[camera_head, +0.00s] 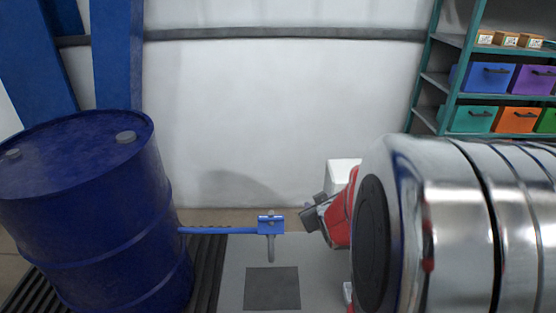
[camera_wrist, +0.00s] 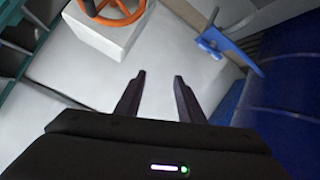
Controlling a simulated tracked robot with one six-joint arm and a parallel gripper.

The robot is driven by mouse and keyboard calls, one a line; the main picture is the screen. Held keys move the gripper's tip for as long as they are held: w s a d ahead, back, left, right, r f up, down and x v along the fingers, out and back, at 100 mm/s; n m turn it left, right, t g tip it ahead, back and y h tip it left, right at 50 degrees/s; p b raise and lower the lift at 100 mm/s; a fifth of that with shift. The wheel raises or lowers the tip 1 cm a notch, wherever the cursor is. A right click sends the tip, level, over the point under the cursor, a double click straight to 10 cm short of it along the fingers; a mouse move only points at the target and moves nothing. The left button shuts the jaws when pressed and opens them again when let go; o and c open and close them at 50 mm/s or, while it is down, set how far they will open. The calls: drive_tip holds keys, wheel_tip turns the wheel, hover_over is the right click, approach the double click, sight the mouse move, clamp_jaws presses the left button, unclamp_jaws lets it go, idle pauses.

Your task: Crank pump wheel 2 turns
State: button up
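The pump wheel is an orange handwheel (camera_wrist: 113,14) on a white block (camera_wrist: 98,38) at the top left of the wrist view, partly cut off by the frame edge. In the head view, my arm hides the wheel, and a white block (camera_head: 342,172) shows behind the arm. My gripper (camera_wrist: 160,76) has its two dark fingers apart with nothing between them. It is clear of the wheel, which lies beyond and left of the fingertips in the wrist view. In the head view, my gripper is only partly visible beside the red wrist part, and its fingertips are hard to make out.
A blue drum (camera_head: 85,215) stands at the left. A blue bar (camera_head: 218,230) with a hook reaches right from beside it, and also shows in the wrist view (camera_wrist: 228,47). A shelf with coloured bins (camera_head: 484,78) stands back right. Pale floor lies below the fingers.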

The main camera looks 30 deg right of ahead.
drive_tip(key=s+d+f+t+h, duration=0.15)
drive_tip(key=s+d+f, duration=0.25)
drive_tip(key=d+f, duration=0.4)
drive_tip(key=s+d+f+m+t+h, duration=0.1)
drive_tip(key=s+d+t, duration=0.3)
drive_tip(key=s, duration=0.6)
drive_tip(key=shift+d+f+m+h, duration=0.15)
drive_tip(key=shift+d+m+h, duration=0.2)
drive_tip(key=shift+m+h, duration=0.35)
drive_tip(key=shift+d, duration=0.1)
drive_tip(key=x, duration=1.3)
drive_tip(key=shift+w+f, duration=0.1)
drive_tip(key=shift+w, duration=0.3)
drive_tip(key=shift+c, duration=0.7)
clamp_jaws()
